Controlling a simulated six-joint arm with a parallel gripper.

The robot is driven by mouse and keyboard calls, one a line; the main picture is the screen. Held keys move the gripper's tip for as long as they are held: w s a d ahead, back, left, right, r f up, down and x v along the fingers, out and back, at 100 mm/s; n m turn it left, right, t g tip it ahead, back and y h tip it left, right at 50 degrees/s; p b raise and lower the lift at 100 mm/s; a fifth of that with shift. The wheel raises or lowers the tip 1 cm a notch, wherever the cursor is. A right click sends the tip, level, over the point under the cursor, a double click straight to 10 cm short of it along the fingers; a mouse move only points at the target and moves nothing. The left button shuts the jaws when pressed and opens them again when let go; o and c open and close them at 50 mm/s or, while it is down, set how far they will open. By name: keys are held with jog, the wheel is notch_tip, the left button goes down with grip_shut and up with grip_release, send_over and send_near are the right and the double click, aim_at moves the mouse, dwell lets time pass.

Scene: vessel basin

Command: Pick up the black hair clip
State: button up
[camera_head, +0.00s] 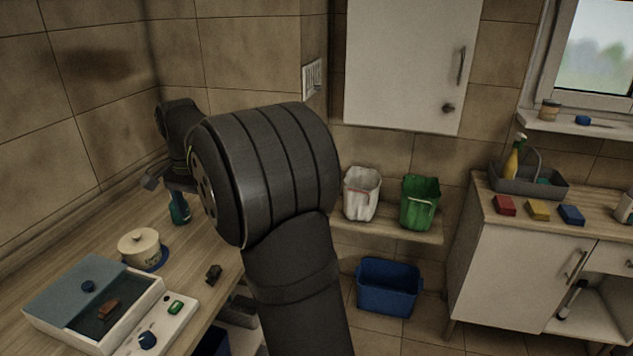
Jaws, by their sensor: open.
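A small dark object, which looks like the black hair clip (213,273), lies on the wooden counter, right of the lidded pot and near the counter's front edge. My gripper (158,184) is at the far end of the counter, above and behind the clip and well apart from it. It is open, small in the picture and partly hidden behind my large dark arm. I see nothing held in it.
A cream lidded pot (140,247) stands on a blue base. A teal bottle (179,210) stands below my gripper. A white-rimmed basin (152,292) with a brown block inside is at the front left.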

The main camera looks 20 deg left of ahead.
jog(key=m, duration=1.7)
send_over(215, 271)
jog(key=f, duration=1.2)
jog(key=shift+w+a+f, duration=0.2)
jog(key=shift+w+f, duration=0.15)
jog(key=shift+w, duration=0.05)
jog(key=f, duration=0.4)
jog(key=shift+s+d, duration=0.15)
jog(key=shift+s, duration=0.2)
jog(key=shift+f, duration=0.65)
jog(key=c, duration=1)
